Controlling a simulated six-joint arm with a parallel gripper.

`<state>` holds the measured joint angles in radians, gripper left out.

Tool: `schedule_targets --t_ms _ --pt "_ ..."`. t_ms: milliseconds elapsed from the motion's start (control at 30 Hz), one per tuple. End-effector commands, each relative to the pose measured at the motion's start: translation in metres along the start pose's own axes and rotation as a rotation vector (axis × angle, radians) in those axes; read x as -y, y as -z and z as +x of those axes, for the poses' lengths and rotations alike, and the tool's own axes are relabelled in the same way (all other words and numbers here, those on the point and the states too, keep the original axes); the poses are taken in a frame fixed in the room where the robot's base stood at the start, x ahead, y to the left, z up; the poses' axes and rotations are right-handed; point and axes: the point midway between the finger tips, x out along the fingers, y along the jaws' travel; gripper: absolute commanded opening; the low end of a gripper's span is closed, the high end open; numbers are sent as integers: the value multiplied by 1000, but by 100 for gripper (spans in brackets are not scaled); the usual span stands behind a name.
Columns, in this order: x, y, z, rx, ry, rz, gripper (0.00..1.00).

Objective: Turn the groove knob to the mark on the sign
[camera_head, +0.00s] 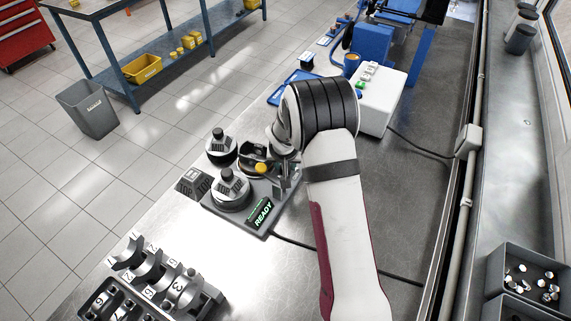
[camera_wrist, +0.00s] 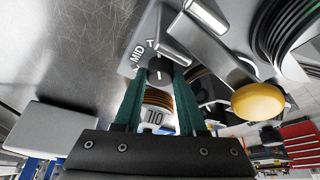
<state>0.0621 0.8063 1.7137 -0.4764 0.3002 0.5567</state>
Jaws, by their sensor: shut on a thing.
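The groove knob (camera_wrist: 160,64) is a small dark round knob in the wrist view, with a short white line on its face. My gripper (camera_wrist: 160,76) has its two green fingers closed on either side of it. White lettering, with MID readable, is printed on the grey panel (camera_wrist: 135,58) to the left of the knob. Other letters are partly hidden. In the head view, the knob is hidden behind my wrist and gripper. The machine's display (camera_head: 262,213) reads READY in green. A dark block with pale lettering (camera_head: 190,182), possibly the sign, stands at its left; its mark is not legible.
Two round dark-and-silver units (camera_head: 230,190) (camera_head: 221,147) and a yellow button (camera_wrist: 258,101) are close to my gripper. A white box (camera_head: 382,100) stands behind my arm. Bearing shells in a numbered rack (camera_head: 165,285) lie at the front left. Bare steel bench lies between.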

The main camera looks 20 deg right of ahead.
Motion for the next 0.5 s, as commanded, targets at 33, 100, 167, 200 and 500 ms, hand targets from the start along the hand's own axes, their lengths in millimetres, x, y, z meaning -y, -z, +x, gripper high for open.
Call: schedule_targets --t_ms 33,100,167,200,500 --pt "0 -1 0 2 -4 10 0" --pt "0 -1 0 2 -9 21 0" --pt "0 -1 0 3 -12 28 0" --pt "0 -1 0 3 -13 32 0" --pt "0 -1 0 4 -15 38 0"
